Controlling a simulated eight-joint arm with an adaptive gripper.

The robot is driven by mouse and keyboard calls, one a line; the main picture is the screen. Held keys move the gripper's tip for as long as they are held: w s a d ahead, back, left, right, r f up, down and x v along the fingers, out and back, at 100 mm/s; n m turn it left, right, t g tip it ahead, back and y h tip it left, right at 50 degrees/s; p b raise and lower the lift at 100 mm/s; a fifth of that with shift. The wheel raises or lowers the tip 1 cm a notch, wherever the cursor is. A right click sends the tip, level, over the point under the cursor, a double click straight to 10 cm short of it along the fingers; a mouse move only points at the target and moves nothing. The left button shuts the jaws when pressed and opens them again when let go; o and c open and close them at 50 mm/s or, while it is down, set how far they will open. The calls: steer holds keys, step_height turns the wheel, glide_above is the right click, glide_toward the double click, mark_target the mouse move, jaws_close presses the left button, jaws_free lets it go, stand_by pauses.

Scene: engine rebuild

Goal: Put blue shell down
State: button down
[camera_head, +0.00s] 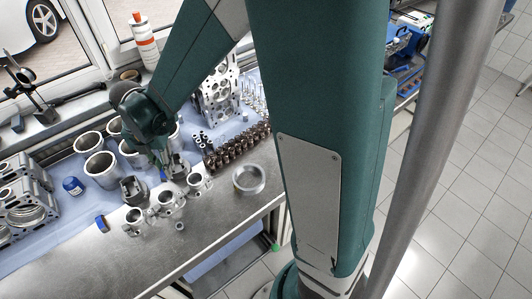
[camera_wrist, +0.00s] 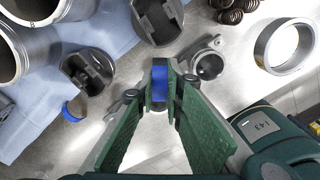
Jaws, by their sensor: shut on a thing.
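A blue shell (camera_wrist: 159,84), a small curved piece, sits between the fingertips of my gripper (camera_wrist: 166,90) in the wrist view. My gripper is shut on it, above the metal bench top. In the head view my gripper (camera_head: 163,168) is over the bench, near the pistons, with a bit of blue at its tip. A second blue shell (camera_wrist: 75,108) lies on the metal at the left of the wrist view. It also shows in the head view (camera_head: 101,223). I cannot tell the gap between the held shell and the bench.
Pistons with rods (camera_head: 166,201) stand along the bench. Cylinder liners (camera_head: 100,166), a blue jar (camera_head: 73,186) and an engine block (camera_head: 24,205) are left. A metal ring (camera_head: 249,179) and a camshaft or spring row (camera_head: 236,147) are right. The bench front (camera_head: 110,270) is clear.

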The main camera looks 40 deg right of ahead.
steer(key=d+m+b, duration=0.1)
steer(key=d+m, duration=0.2)
steer(key=d, duration=1)
steer(key=s+d+m+b, duration=0.1)
steer(key=s+d+m, duration=0.1)
steer(key=s+d, duration=0.4)
steer(key=s+d+m+b, duration=0.1)
steer(key=s+d, duration=0.5)
steer(key=d, duration=0.9)
steer(key=s+d+m+b, duration=0.1)
steer(key=s+d+m, duration=0.3)
steer(key=d, duration=0.6)
steer(key=shift+s+d+f, duration=0.15)
steer(key=shift+s+f, duration=0.1)
steer(key=shift+s, duration=0.95)
steer(key=shift+f+b, duration=0.5)
steer(key=shift+f, duration=2.45)
steer(key=shift+f+b, duration=0.35)
steer(key=shift+f, duration=1.75)
steer(key=shift+f, duration=0.1)
